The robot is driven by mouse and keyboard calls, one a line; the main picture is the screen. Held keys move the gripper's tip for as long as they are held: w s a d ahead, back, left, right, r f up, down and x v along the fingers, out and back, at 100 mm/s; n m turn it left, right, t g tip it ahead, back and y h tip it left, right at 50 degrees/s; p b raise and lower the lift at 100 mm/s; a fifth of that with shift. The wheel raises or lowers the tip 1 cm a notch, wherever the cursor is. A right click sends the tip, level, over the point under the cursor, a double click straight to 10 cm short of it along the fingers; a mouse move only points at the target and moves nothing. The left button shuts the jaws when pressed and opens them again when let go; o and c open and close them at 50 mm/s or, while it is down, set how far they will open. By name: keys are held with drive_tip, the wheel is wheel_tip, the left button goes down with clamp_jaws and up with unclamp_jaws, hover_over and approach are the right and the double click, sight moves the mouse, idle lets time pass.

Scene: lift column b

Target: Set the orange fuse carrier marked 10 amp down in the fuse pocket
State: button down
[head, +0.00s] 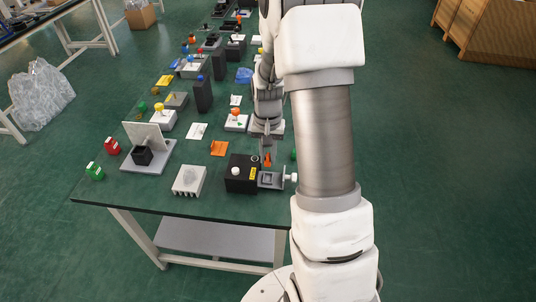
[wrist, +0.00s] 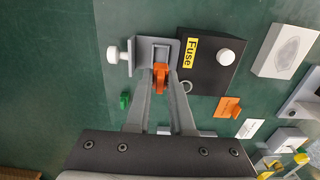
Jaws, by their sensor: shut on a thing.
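The orange fuse carrier (head: 267,160) is held upright-looking in my gripper (head: 266,152). In the wrist view the carrier (wrist: 161,82) sits between the two grey fingertips of my gripper (wrist: 161,74), which is shut on it. Any 10 amp marking is too small to read. The grey fuse pocket (head: 270,182), with a dark square opening, is just in front of the carrier in the head view. In the wrist view the pocket (wrist: 172,44) lies just beyond the fingertips. The carrier appears apart from the opening; its height above it is unclear.
A black box (wrist: 212,60) with a yellow "Fuse" label and white knob adjoins the pocket. A white knob (head: 291,177) sticks out at the pocket's other side. An orange card (head: 219,148) and a finned white block (head: 189,181) lie nearby. A small green piece (wrist: 125,99) is beside my finger.

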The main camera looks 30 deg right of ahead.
sight(269, 155)
drive_tip(key=shift+f+b, duration=1.75)
drive_tip(key=shift+f, duration=0.9)
drive_tip(key=shift+f+b, duration=0.6)
drive_tip(key=shift+f, duration=0.2)
drive_tip(key=c, duration=0.7)
unclamp_jaws()
drive_tip(key=shift+a, duration=0.1)
drive_tip(key=shift+w+r, duration=0.1)
drive_tip(key=shift+r, duration=0.1)
wheel_tip(269, 155, up, 17)
drive_tip(key=p, duration=0.3)
drive_tip(key=shift+d, duration=0.2)
drive_tip(key=shift+s, duration=0.2)
